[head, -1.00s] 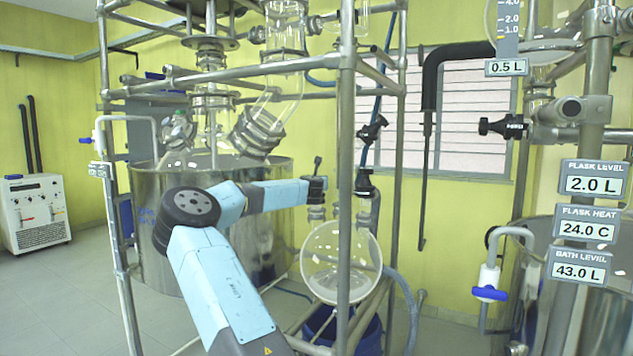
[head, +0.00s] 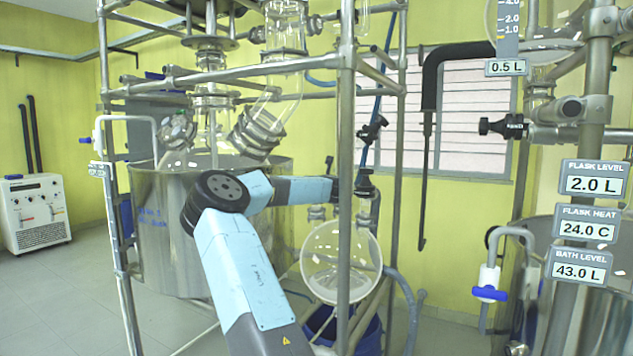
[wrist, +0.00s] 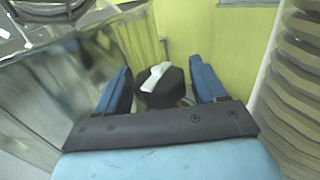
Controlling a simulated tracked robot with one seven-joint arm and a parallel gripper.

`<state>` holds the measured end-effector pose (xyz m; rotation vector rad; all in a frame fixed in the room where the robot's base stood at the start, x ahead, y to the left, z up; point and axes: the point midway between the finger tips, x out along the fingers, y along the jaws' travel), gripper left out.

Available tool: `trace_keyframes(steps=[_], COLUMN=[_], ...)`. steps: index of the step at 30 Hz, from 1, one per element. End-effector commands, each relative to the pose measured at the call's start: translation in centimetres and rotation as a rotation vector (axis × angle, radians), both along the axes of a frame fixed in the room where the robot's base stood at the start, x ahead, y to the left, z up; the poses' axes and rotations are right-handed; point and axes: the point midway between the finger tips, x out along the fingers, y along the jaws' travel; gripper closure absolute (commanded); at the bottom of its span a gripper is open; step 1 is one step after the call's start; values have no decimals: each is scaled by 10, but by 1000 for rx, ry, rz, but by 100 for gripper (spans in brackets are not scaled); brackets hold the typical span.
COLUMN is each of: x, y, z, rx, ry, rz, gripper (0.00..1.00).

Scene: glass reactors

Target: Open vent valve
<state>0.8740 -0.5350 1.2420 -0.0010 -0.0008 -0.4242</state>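In the wrist view, a black round knob (wrist: 160,92) with a white bar across its top sits between the two blue fingers of my gripper (wrist: 159,70). The fingers are apart, with a visible gap on each side of the knob. In the head view, the dark end of my arm is at the steel post, which partly hides it. A black valve fitting (head: 365,184) is just right of the post, above the round glass flask (head: 322,262). I cannot tell for sure that this fitting is the knob in the wrist view.
The steel frame post (head: 346,120) stands close to my gripper. Another black valve (head: 372,130) is higher up. A large metal bath (head: 165,240) stands behind my arm. On the right are a blue-handled tap (head: 489,293) and a black knob (head: 502,127).

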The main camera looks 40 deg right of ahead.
Motion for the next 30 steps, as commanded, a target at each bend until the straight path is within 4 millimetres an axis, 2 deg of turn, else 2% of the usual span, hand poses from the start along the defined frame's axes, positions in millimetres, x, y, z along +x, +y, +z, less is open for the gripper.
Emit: trace_keyframes(steps=[8,30], x=[2,1], y=[2,1], z=[-1,-1], rx=[0,-2], ry=[1,1], rz=[-69,-619], gripper=[30,30])
